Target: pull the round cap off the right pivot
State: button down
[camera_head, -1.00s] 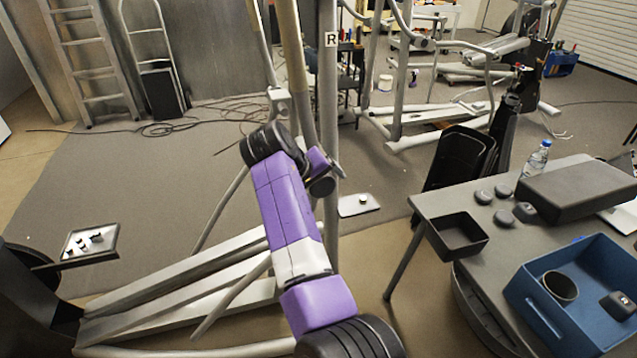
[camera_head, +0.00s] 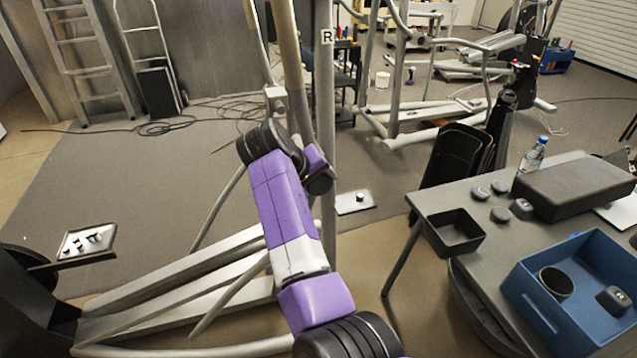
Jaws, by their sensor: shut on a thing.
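The grey upright post marked R (camera_head: 327,75) stands in the middle of the view, part of the elliptical machine. My purple and black arm reaches up to it from the bottom. My gripper (camera_head: 321,182) is at the post, at the wrist's far end, and only its dark back part shows. Its fingers are hidden behind my wrist. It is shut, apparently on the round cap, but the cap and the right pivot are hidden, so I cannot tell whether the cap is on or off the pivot.
A grey table (camera_head: 478,262) at the right bears a black open tray (camera_head: 455,236), a blue bin (camera_head: 590,262), a dark case and several round dark pieces. A small white tray (camera_head: 354,203) lies on the floor behind the post. Pale machine rails (camera_head: 190,275) run low at the left.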

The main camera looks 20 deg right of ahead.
jog(key=shift+s, duration=0.1)
jog(key=shift+s+r+p, duration=0.1)
jog(key=shift+s+p, duration=0.25)
jog(key=shift+p, duration=0.25)
jog(key=s+p, duration=0.6)
jog(key=s, duration=0.1)
jog(key=shift+p, duration=0.4)
jog(key=shift+s+f, duration=0.1)
jog(key=shift+f, duration=0.1)
